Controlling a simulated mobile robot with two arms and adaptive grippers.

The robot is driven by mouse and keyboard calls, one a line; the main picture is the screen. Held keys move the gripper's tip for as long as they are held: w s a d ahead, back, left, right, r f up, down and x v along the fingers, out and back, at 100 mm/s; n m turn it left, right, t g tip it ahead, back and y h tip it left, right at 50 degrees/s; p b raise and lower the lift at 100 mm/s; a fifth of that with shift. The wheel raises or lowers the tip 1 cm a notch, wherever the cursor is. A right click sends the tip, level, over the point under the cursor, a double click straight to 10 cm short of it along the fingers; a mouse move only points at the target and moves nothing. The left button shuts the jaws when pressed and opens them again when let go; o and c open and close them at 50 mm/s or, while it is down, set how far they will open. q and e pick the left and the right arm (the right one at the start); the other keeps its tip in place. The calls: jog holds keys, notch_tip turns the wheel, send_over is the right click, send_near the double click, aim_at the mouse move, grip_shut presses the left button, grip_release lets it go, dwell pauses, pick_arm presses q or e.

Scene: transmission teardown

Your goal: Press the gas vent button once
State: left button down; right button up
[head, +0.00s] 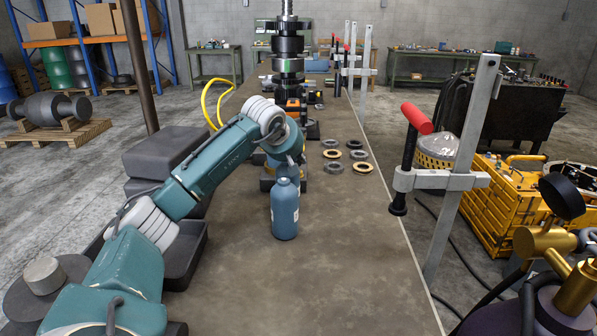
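I cannot make out a gas vent button for certain. A dark tank with brass valve fittings (548,245) stands at the lower right, cut off by the picture edge. No button on it can be told apart. My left arm comes in from the left and reaches over the bench. Its wrist bends down behind a blue bottle (285,212), and my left gripper (286,172) is mostly hidden there. Whether its fingers are open or touch anything cannot be seen. My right gripper is not in view.
The long bench (310,290) is clear at the front. Metal rings (333,168) lie right of the bottle, and a tall dark shaft stack (288,60) stands farther back. A red-handled clamp (412,150) rises at the right edge. A yellow crate (505,205) stands on the floor.

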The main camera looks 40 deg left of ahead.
pick_arm(q)
jog(key=shift+f, duration=0.15)
jog(key=shift+f, duration=0.25)
